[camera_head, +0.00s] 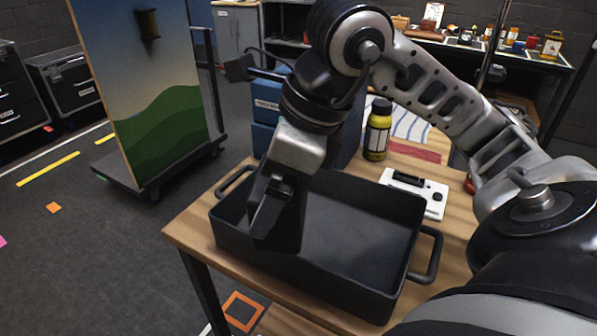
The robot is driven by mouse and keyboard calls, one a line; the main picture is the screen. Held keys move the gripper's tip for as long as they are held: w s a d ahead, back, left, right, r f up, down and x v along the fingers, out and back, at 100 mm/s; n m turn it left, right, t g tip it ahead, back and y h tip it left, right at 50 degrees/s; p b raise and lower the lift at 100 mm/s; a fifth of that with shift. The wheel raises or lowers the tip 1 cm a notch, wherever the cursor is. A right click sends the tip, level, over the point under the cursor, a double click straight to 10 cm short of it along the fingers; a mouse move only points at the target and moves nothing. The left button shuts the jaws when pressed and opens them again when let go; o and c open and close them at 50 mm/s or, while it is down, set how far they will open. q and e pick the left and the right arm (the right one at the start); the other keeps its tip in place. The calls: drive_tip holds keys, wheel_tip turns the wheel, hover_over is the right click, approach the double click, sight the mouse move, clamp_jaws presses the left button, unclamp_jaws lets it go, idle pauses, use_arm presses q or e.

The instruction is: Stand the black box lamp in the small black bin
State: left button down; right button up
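A black open bin (350,290) with a loop handle at each end stands on the wooden table. My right arm comes in from the right, and its gripper (266,212) points down inside the left part of the bin. A dark, boxy shape (290,228) is at the fingers, low in the bin. It blends with the black walls, so I cannot tell whether it is the black box lamp or whether the fingers hold it. No other black box lamp can be made out. My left gripper is out of view.
Behind the bin are a blue box (266,108), a yellow bottle with a black cap (377,132) and a white panel with black parts (416,191). The right part of the bin's floor is bare. A painted board (150,95) stands on the floor at left.

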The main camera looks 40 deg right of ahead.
drive_tip(key=w+d+f, duration=0.3)
drive_tip(key=f, duration=0.1)
drive_tip(key=w+d+f, duration=0.3)
drive_tip(key=f, duration=0.1)
drive_tip(key=w+d+f, duration=0.3)
drive_tip(key=d+f, duration=0.1)
drive_tip(key=shift+f, duration=0.55)
drive_tip(key=o, duration=1.1)
drive_tip(key=shift+c, duration=0.2)
drive_tip(key=shift+r, duration=0.1)
drive_tip(key=shift+r+p, duration=0.25)
drive_tip(key=shift+p, duration=0.05)
use_arm(q)
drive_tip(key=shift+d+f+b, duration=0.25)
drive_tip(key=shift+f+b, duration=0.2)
drive_tip(key=shift+b, duration=1.2)
use_arm(e)
drive_tip(key=v, duration=1.1)
drive_tip(key=shift+s+r, duration=0.15)
drive_tip(key=shift+r, duration=0.2)
